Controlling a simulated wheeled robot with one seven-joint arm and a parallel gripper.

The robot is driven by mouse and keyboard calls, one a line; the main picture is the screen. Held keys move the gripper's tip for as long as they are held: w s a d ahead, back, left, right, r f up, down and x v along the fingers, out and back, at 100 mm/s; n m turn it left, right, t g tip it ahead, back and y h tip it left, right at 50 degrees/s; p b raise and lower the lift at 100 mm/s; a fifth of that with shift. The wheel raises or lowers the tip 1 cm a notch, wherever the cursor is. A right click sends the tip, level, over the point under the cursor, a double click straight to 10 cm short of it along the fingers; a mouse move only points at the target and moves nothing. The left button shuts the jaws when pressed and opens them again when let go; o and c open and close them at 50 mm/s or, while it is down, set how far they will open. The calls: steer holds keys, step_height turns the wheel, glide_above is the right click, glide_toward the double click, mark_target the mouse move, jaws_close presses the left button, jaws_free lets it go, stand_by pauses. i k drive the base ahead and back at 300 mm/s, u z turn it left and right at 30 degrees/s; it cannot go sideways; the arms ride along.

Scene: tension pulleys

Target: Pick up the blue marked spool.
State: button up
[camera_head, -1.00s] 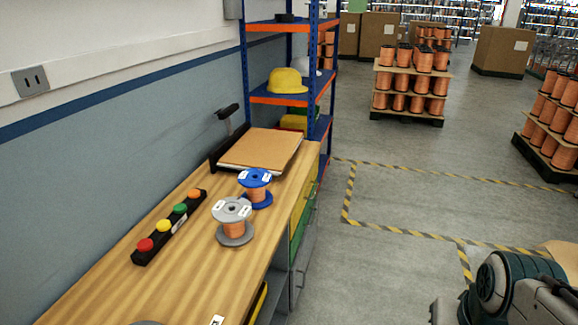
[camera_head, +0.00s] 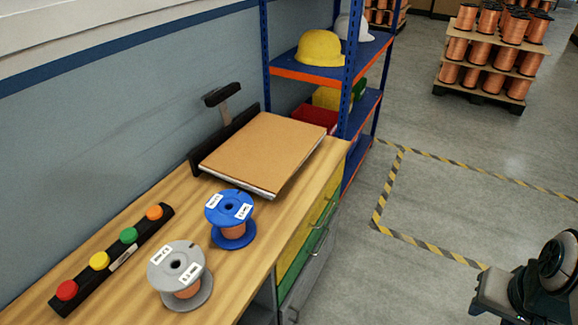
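The blue marked spool (camera_head: 230,213) stands upright on the wooden workbench (camera_head: 132,223). It has blue flanges with white labels and copper wire between them. A grey spool (camera_head: 178,272) of the same kind stands in front of it to the left, with a small gap between them. Part of my arm shows at the lower right, over the floor and well away from the bench. My gripper's fingers cannot be made out there.
A black strip with coloured buttons (camera_head: 115,258) lies left of the spools. A blue shelf rack with a yellow helmet (camera_head: 320,48) stands beyond the bench. Open floor (camera_head: 450,190) with striped tape lies right.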

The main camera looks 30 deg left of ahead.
mark_target(229, 212)
steer(key=i, duration=1.2)
steer(key=u, duration=4.1)
